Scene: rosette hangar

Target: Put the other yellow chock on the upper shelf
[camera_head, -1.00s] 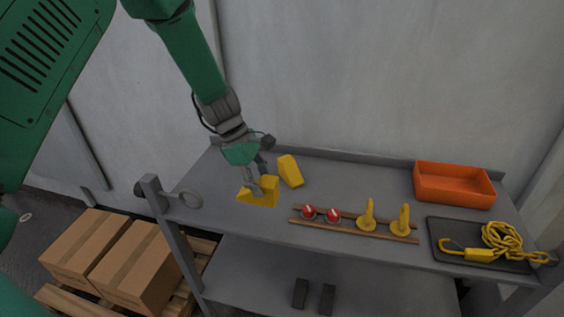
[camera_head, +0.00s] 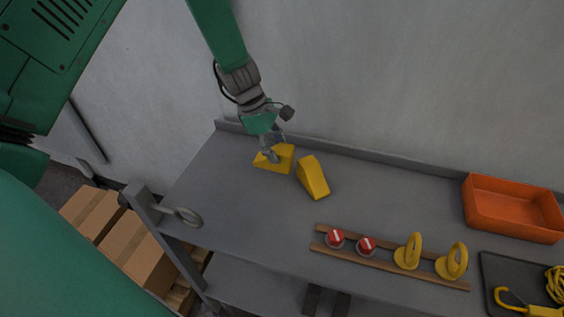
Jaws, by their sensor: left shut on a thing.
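My left gripper (camera_head: 270,154) comes down from above and is shut on a yellow wedge-shaped chock (camera_head: 281,153). The held chock is over the back left part of the grey upper shelf (camera_head: 225,185), near the raised back edge. I cannot tell whether its underside touches the shelf. The other yellow chock (camera_head: 313,177) lies on the upper shelf just to the right and a little nearer, with a small gap between them. My right gripper is not in view.
Wooden rails (camera_head: 390,263) hold two red-and-white round pieces and two yellow ringed pieces. An orange bin (camera_head: 513,208) and a dark tray (camera_head: 497,268) with yellow chain are at right. The shelf's left front is clear.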

